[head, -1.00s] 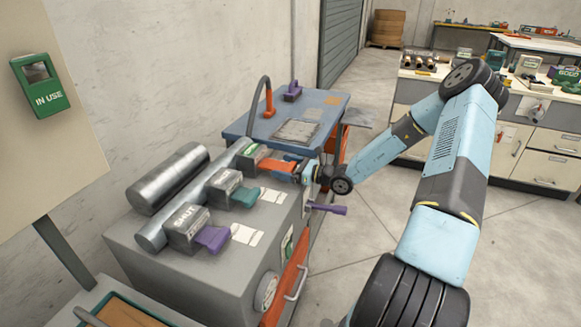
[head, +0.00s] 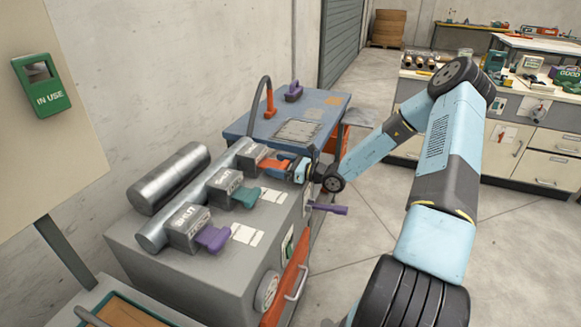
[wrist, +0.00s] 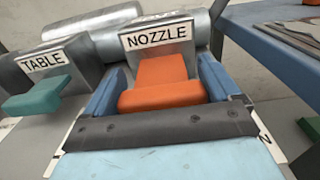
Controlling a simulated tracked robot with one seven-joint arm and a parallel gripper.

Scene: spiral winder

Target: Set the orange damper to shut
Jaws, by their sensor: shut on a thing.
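The orange damper (head: 271,163) is the farthest of three slide dampers along the grey duct on the machine top. In the wrist view its orange handle (wrist: 160,85) sits in front of a metal block labelled NOZZLE (wrist: 158,40). My gripper (head: 290,168) is shut on this handle, with a blue finger on each side of it in the wrist view (wrist: 160,92). The teal damper (head: 244,197), labelled TABLE in the wrist view, and the purple damper (head: 213,238) stand nearer. Part of the orange handle is hidden by my gripper.
A blue table (head: 325,105) stands just behind the machine. A purple lever (head: 328,209) sticks out from the machine's right side, below my wrist. A silver cylinder (head: 170,178) lies along the back left. Open floor lies to the right.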

